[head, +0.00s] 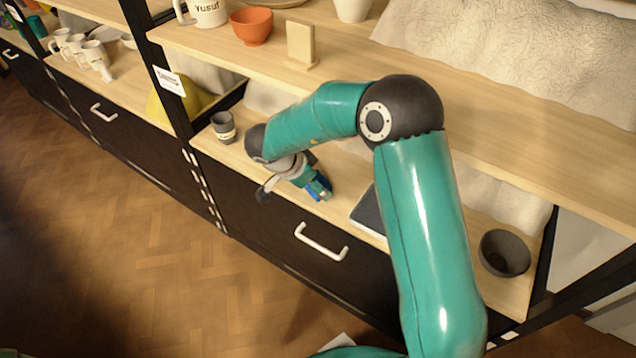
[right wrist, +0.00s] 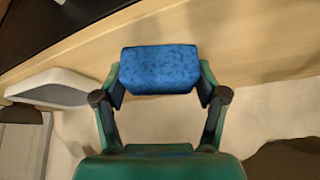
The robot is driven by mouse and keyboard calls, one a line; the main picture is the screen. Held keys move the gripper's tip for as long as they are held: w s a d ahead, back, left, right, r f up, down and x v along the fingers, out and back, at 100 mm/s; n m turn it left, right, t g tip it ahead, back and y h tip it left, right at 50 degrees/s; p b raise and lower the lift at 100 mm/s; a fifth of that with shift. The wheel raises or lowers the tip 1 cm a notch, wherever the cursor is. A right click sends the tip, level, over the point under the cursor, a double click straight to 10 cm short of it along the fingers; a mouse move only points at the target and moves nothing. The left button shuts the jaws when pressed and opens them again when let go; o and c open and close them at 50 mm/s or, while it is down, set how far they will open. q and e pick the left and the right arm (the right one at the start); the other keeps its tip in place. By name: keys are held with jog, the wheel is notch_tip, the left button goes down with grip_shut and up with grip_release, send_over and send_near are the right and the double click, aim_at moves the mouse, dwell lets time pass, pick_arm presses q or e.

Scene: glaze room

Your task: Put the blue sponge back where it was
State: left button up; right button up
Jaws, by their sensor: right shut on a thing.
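The blue sponge (right wrist: 159,69) is between the two fingers of my right gripper (right wrist: 160,90) in the right wrist view. The gripper is shut on it, with a finger against each end. In the head view my right gripper (head: 322,189) is low over the lower shelf (head: 345,165), near its front edge. Only a small part of the sponge (head: 314,191) shows there, the rest hidden by the gripper. I cannot tell whether the sponge touches the shelf. My left gripper is not in view.
A dark grey cup (head: 223,127) stands left of the gripper on the lower shelf. A dark flat slab (head: 368,211) lies to the right, partly behind my arm. A dark bowl (head: 504,253) is farther right. The upper shelf (head: 480,125) overhangs behind, with an orange bowl (head: 252,26).

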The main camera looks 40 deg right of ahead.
jog(key=o, duration=1.1)
jog(key=p+v, duration=0.4)
jog(key=v, duration=0.8)
jog(key=shift+s, duration=0.15)
